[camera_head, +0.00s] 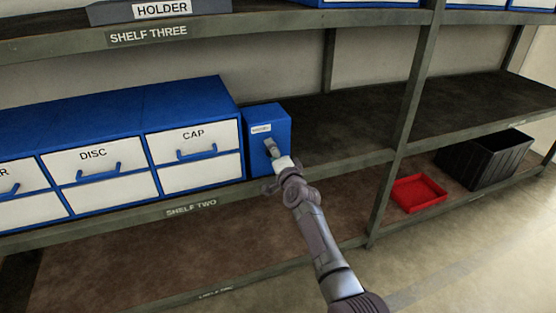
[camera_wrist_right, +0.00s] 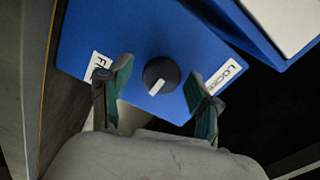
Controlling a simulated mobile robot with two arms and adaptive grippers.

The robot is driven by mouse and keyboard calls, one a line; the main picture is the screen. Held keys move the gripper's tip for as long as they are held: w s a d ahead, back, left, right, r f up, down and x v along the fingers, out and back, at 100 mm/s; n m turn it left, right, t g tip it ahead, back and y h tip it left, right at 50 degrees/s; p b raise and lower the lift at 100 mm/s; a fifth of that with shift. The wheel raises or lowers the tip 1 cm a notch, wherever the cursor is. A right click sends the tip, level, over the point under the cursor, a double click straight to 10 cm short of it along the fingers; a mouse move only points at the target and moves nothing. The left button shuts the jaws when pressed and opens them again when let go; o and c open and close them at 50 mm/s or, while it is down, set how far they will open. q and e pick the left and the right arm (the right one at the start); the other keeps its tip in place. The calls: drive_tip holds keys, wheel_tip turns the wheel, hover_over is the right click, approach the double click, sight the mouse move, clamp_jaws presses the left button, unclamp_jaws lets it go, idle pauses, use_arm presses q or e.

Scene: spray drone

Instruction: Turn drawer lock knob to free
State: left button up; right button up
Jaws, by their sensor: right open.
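The drawer lock knob (camera_wrist_right: 161,76) is round and dark with a white pointer line. It sits on the front of a blue lock box (camera_wrist_right: 140,35), between a label starting with "F" (camera_wrist_right: 100,66) and one reading "LOCK" in part (camera_wrist_right: 223,76). The pointer aims toward the bottom of the wrist view, slightly left. My right gripper (camera_wrist_right: 158,90) is open, with one green-padded finger on each side of the knob and visible gaps to it. In the head view the blue box (camera_head: 283,130) stands on shelf two, and my right gripper (camera_head: 272,148) is at its front, hiding the knob.
Blue cabinets with white drawers labelled DISC (camera_head: 98,167) and CAP (camera_head: 193,148) stand left of the box. The shelf right of the box (camera_head: 350,118) is bare. A red tray (camera_head: 418,193) and a black bin (camera_head: 490,160) sit lower right, beyond a shelf post (camera_head: 408,120).

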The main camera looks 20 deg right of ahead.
drive_tip(key=s, duration=1.1)
drive_tip(key=shift+s+d, duration=0.2)
drive_tip(key=shift+s, duration=0.15)
